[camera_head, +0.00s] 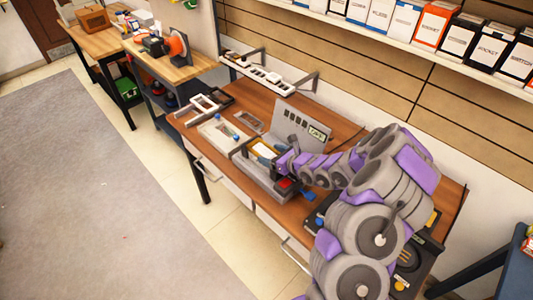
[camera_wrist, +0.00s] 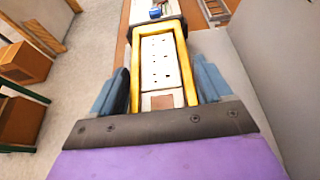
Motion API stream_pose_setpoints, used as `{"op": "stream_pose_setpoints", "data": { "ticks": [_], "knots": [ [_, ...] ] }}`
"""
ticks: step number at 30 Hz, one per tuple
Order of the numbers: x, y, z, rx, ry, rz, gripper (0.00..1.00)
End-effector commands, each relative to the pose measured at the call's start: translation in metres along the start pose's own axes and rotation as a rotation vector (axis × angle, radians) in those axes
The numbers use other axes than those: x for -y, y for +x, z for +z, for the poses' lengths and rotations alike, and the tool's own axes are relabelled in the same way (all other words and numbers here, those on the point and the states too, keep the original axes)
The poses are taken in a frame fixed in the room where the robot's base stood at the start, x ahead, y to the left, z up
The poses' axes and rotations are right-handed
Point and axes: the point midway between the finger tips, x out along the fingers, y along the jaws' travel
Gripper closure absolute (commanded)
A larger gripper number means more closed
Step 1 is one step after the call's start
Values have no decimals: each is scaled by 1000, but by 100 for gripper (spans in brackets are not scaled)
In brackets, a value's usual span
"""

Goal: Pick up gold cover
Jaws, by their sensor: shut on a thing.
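The gold cover (camera_wrist: 135,65) is a yellow rectangular frame around a pale panel with dark holes in the wrist view. My gripper (camera_wrist: 160,88) has its two blue-grey fingers on either side of the cover's near end and is shut on it. In the head view the gold cover (camera_head: 265,147) shows as a small yellow patch at the grey device (camera_head: 262,180) on the wooden desk. My gripper (camera_head: 281,160) is beside it, partly hidden by my arm. I cannot tell whether the cover still touches the device.
A grey upright panel (camera_head: 296,126) with a display stands just behind the gripper. A white tray (camera_head: 222,131) lies to the left on the desk (camera_head: 240,97). A wall shelf (camera_head: 385,38) with boxes runs above. Open floor (camera_head: 90,190) lies left of the desk.

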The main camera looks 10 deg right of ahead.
Motion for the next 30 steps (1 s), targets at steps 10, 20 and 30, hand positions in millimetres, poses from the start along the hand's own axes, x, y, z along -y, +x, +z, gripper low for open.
{"op": "stream_pose_setpoints", "data": {
  "ticks": [10, 20, 30],
  "knots": [
    [1, 0, 0, 0, 0, -3, 52],
    [1, -12, 28, 1, 0, -3, 52],
    [-26, -42, 24, -2, 9, -7, 52]
  ]
}}
